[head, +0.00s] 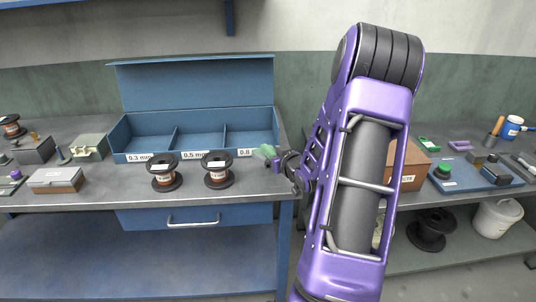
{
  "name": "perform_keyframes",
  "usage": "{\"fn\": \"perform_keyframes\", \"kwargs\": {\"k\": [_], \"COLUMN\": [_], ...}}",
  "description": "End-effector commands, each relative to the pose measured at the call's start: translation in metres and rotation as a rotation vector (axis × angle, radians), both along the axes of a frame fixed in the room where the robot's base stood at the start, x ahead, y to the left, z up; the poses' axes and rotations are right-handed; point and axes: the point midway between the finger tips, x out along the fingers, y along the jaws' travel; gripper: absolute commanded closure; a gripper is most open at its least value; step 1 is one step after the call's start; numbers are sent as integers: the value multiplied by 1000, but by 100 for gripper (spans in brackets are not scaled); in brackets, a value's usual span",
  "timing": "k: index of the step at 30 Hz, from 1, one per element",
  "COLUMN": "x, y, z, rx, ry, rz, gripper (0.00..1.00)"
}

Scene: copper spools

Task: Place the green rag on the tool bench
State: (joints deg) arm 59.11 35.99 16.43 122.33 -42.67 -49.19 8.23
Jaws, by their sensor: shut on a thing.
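My gripper (277,164) is at the right end of the grey-topped tool bench (90,200), seen in the head view. It is shut on the green rag (264,152), a small pale green bundle at its fingertips.
A blue three-compartment box (200,137) stands on the bench. Two copper spools, left (165,172) and right (217,169), stand before it. A second bench on the right holds a brown box (414,165) and a blue tray (470,178). A bucket (496,218) is on its lower shelf.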

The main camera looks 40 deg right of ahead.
Motion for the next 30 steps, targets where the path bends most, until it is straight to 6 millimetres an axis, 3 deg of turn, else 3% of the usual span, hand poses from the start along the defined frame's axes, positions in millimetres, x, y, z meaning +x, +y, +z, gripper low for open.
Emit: {"fn": "perform_keyframes", "kwargs": {"k": [15, 30], "x": [0, 1], "y": [1, 1], "z": [-55, -62], "rx": [1, -1], "ry": [0, -1], "rz": [0, 0], "gripper": [77, 77]}}
